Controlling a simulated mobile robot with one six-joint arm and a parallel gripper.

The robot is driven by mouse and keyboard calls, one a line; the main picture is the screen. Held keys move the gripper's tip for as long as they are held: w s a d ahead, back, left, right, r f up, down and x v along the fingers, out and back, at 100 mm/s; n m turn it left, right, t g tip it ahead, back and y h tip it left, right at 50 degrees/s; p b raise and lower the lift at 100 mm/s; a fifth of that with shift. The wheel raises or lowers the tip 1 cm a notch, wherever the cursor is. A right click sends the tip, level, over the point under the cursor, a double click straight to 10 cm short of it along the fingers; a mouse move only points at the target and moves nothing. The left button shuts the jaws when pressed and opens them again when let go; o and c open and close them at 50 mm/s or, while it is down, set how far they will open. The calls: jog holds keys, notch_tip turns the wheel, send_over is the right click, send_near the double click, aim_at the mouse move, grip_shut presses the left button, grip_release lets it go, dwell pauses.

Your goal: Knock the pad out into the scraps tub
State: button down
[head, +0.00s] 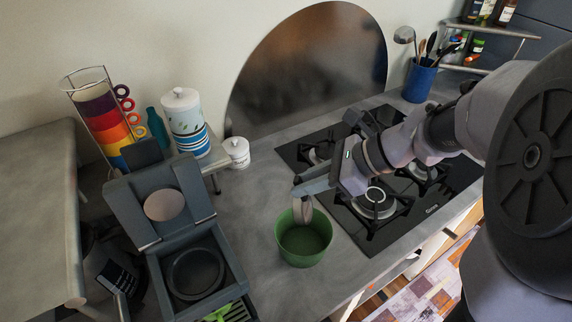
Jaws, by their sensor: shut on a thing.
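The green scraps tub (290,256) stands on the grey counter, left of the hob. My gripper (301,188) is over the tub's back rim, shut on a grey round pad holder (303,210). The holder is turned on edge, seen nearly side-on, and its lower part overlaps the tub's opening. I cannot tell whether it touches the rim. No pad can be made out in the holder, and the visible inside of the tub looks plain green. The dark pad machine (200,300) at the left has its lid (133,207) raised, showing a pale disc and a round recess.
A black hob (420,197) lies right of the tub. A small white pot (236,152), a striped canister (188,122) and stacked mugs (105,118) stand at the back left. A blue utensil crock (419,82) is at the back right. The counter behind the tub is clear.

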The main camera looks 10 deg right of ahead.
jog(key=s+d+f+t+y+b, duration=0.3)
jog(key=d+t+y+b, duration=0.3)
jog(key=y, duration=0.5)
jog(key=f+b, duration=0.1)
jog(key=b, duration=0.1)
jog(key=shift+s+d+b, duration=0.15)
jog(key=shift+d+b, duration=0.2)
jog(key=shift+b, duration=0.05)
jog(key=shift+f+y+p, duration=0.25)
jog(key=shift+y+p, duration=0.15)
jog(key=shift+p, duration=0.4)
jog(key=shift+s+f+p, duration=0.15)
jog(key=shift+f+p, duration=0.15)
dwell(0.6)
